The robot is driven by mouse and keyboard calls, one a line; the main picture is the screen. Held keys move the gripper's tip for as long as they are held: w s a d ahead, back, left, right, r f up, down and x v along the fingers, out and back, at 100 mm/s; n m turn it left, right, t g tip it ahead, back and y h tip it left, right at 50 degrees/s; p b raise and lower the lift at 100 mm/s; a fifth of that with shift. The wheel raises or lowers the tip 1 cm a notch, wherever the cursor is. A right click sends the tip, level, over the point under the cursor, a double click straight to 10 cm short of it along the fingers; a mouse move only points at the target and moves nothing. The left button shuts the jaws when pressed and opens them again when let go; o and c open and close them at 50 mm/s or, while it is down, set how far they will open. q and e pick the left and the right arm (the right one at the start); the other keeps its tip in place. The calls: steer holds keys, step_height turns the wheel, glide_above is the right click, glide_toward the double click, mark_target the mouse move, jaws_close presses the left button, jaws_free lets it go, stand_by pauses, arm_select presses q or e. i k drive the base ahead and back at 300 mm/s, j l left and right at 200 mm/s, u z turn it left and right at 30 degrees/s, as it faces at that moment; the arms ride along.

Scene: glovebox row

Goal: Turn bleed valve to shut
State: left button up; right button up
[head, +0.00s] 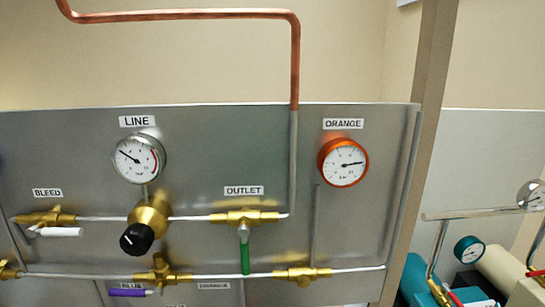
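The bleed valve (46,216) is a brass valve body on the steel panel at the left in the head view, under the label BLEED (47,193). Its white lever handle (60,232) points right, lying about level and roughly in line with the thin pipe. Neither of my grippers is in view, and nothing touches the handle.
Right of the bleed valve is a brass regulator with a black knob (137,238). The outlet valve's green handle (245,255) hangs down. A purple handle (127,292) lies level below. Gauges LINE (139,158) and ORANGE (342,162) sit above.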

mark_target(33, 230)
steer(key=u, duration=0.35)
steer(key=k+j+u, duration=0.15)
steer(key=u, duration=0.25)
steer(key=j+u, duration=0.1)
steer(key=u, duration=0.25)
steer(key=z, duration=0.4)
steer(key=i+j+z, duration=0.1)
steer(key=z, duration=0.3)
steer(key=j+z, duration=0.15)
steer(key=z, duration=0.25)
steer(key=i+j+z, duration=0.1)
steer(key=z, duration=0.3)
